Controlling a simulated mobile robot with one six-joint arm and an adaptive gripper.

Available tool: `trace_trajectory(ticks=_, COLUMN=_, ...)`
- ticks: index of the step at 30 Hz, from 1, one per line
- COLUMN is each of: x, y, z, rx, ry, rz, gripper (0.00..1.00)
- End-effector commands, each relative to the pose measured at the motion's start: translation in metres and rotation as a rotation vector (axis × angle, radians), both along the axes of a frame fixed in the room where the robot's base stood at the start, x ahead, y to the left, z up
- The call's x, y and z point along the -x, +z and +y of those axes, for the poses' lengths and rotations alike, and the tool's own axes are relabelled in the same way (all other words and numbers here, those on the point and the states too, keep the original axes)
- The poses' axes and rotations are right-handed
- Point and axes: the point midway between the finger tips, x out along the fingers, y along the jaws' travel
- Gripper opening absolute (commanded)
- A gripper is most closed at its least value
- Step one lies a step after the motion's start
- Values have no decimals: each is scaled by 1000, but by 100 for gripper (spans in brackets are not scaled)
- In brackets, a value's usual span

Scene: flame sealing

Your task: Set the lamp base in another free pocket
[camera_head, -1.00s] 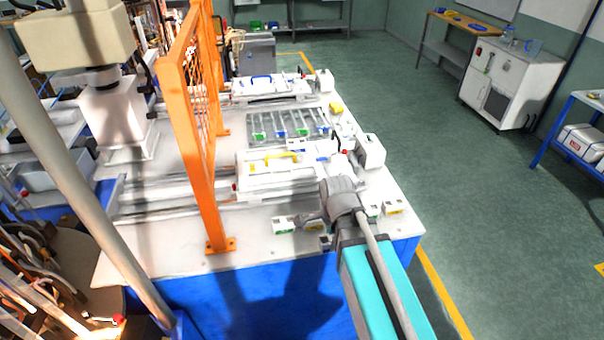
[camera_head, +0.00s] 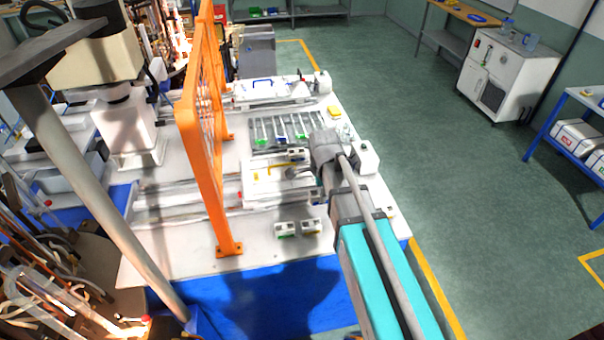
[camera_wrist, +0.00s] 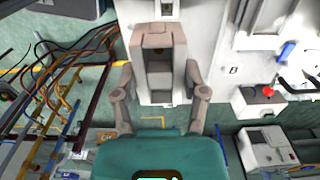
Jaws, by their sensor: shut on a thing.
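My gripper (camera_head: 304,174) hangs over the front part of the bench, beside the white fixture with the yellow lever (camera_head: 262,178). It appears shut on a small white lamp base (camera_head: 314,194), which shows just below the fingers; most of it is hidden. Two similar white blocks stand on the bench front, one with a green mark (camera_head: 285,229) and one with a yellow mark (camera_head: 311,226). Which pockets are free cannot be told.
A slotted metal rack (camera_head: 284,128) with green and blue ends lies behind the fixture. Another block (camera_head: 297,154) stands between them. An orange guard frame (camera_head: 206,160) rises at the left of the work area. A yellow item (camera_head: 334,112) lies at the bench's right edge.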

Motion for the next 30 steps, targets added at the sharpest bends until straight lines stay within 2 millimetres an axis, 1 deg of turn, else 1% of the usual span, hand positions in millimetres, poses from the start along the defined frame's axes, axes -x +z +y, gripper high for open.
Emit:
trace_trajectory(ticks=1, x=-8, y=16, z=3, rx=0, ry=0, rz=0, gripper=8)
trace_trajectory(ticks=6, x=-21, y=35, z=8, rx=0, ry=0, rz=0, gripper=8)
trace_trajectory(ticks=9, x=-25, y=41, z=9, rx=0, ry=0, rz=0, gripper=8)
trace_trajectory(ticks=13, x=-28, y=44, z=10, rx=0, ry=1, rz=0, gripper=8)
trace_trajectory(ticks=25, x=-29, y=43, z=11, rx=0, ry=2, rz=0, gripper=8)
trace_trajectory(ticks=30, x=-38, y=38, z=15, rx=0, ry=2, rz=0, gripper=8)
